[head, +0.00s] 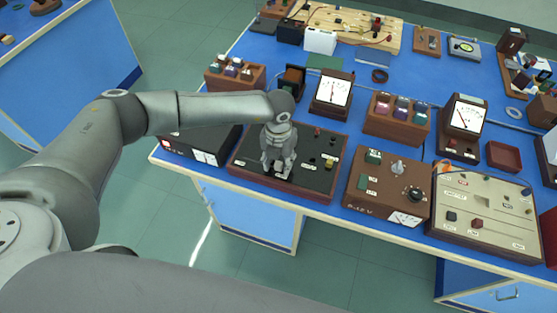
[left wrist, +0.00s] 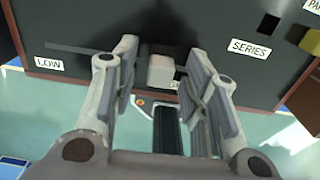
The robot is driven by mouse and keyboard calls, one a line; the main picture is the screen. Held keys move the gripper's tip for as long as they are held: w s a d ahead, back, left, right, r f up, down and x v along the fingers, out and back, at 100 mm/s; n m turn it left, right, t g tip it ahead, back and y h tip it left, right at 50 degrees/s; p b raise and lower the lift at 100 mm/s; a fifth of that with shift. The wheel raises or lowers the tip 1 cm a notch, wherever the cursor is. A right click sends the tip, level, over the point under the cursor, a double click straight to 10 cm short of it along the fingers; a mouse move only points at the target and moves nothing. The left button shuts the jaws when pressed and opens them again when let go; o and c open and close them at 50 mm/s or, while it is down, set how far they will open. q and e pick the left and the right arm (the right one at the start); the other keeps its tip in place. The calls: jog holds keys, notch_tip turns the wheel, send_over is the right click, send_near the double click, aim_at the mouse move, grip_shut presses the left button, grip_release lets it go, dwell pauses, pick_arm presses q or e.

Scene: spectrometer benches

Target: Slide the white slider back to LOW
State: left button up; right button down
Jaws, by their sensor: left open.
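The white slider (left wrist: 161,70) sits on a dark panel with a thin dark slot (left wrist: 80,49) running left from it. The LOW label (left wrist: 49,63) is at the left end of the panel, well apart from the slider. Another label (left wrist: 174,84) just below the slider is mostly hidden. My left gripper (left wrist: 166,80) is open, with one finger on each side of the slider; I cannot tell whether either touches it. In the head view my left gripper (head: 277,168) points down at the dark panel (head: 314,178) and hides the slider there.
A SERIES label (left wrist: 249,48) and a yellow block (left wrist: 311,41) lie right of the slider. A black box (head: 190,148) stands left of the panel, a brown control box (head: 386,188) right of it. Meters and blocks stand behind. The bench's front edge is close.

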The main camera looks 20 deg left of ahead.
aim_at(244, 158)
pick_arm(q)
grip_shut()
jog(key=a+b, duration=0.1)
jog(key=a, duration=0.4)
jog(key=a+b, duration=0.1)
jog(key=a, duration=0.5)
jog(key=shift+w, duration=0.2)
jog(key=shift+d, duration=0.2)
grip_release()
jog(key=shift+a, duration=0.2)
